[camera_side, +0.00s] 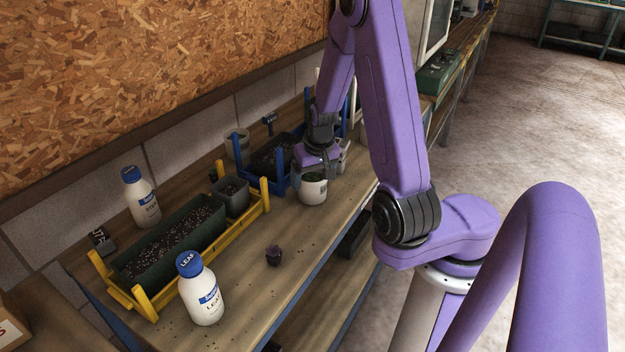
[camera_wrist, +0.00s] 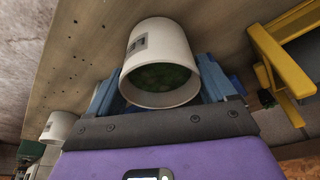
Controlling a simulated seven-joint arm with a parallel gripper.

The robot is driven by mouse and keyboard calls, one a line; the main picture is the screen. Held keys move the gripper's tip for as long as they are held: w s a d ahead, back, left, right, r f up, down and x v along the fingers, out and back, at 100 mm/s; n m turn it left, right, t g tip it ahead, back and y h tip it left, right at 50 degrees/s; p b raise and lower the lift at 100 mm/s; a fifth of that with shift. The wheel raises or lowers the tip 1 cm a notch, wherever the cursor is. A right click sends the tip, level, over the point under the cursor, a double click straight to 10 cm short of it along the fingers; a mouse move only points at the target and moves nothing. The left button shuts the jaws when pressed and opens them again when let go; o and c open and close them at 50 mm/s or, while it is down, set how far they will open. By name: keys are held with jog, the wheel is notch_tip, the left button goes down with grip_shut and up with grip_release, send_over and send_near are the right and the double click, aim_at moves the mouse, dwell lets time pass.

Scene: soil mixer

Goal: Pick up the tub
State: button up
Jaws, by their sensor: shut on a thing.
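The tub (camera_side: 313,190) is a white pot with green contents, near the front edge of the wooden bench in the side view. My gripper (camera_side: 315,166) is at its top. In the wrist view the tub (camera_wrist: 157,48) sits between the two blue fingers of my gripper (camera_wrist: 160,78), with one finger on each side. The gripper is shut on the tub. Its open mouth faces the wrist camera and a small dark label shows on its wall. I cannot tell whether its base touches the bench.
A yellow rack (camera_side: 143,301) holds a green soil planter (camera_side: 150,268) and a grey pot (camera_side: 232,204). White bottles (camera_side: 203,299) (camera_side: 142,205) stand beside it. A blue rack (camera_side: 257,187) stands behind my gripper. The front bench strip is mostly clear.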

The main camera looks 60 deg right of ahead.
jog(key=shift+r, duration=0.45)
jog(key=s+a+r, duration=0.3)
jog(key=s+r, duration=0.8)
jog(key=s, duration=0.2)
jog(key=shift+s+a+r, duration=0.25)
